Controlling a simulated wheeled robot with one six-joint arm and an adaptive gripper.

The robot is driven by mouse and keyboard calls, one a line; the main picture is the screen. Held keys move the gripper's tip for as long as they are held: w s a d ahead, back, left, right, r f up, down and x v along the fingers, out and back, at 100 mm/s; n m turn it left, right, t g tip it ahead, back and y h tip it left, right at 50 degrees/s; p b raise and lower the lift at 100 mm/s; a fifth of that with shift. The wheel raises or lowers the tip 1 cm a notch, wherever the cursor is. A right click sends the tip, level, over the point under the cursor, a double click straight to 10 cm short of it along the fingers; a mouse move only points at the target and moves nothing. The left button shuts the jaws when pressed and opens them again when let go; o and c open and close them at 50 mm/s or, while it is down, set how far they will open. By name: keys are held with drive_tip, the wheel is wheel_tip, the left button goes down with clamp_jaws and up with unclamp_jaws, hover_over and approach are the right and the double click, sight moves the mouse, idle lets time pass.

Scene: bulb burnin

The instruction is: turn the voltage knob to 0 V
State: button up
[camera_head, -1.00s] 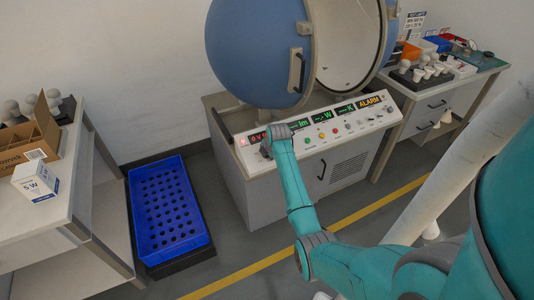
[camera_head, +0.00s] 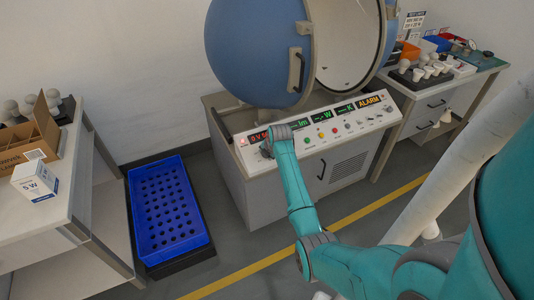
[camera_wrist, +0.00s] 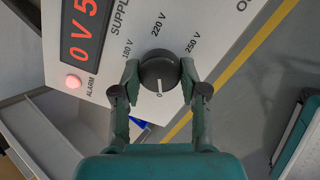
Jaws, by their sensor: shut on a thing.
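The voltage knob (camera_wrist: 159,72) is a round black knob on the white control panel (camera_wrist: 110,88). In the wrist view its white pointer line points at the 0 mark. The labels 180 V, 220 V and 250 V stand around it. My gripper (camera_wrist: 159,76) is shut on the knob, with one finger on each side. The red display (camera_wrist: 82,28) beside it reads 0 V and the start of a 5; the rest is cut off. In the head view my wrist hides the knob.
A red lamp (camera_wrist: 73,82) by the ALARM label glows. A large blue sphere (camera_head: 250,50) stands open behind the panel. A blue perforated crate (camera_head: 170,205) sits on the floor at left, beside a bench with boxes. Another bench with bulbs (camera_head: 425,70) is at right.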

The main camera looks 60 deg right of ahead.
drive_tip(key=o, duration=1.1)
drive_tip(key=shift+o, duration=0.2)
drive_tip(key=v, duration=1.2)
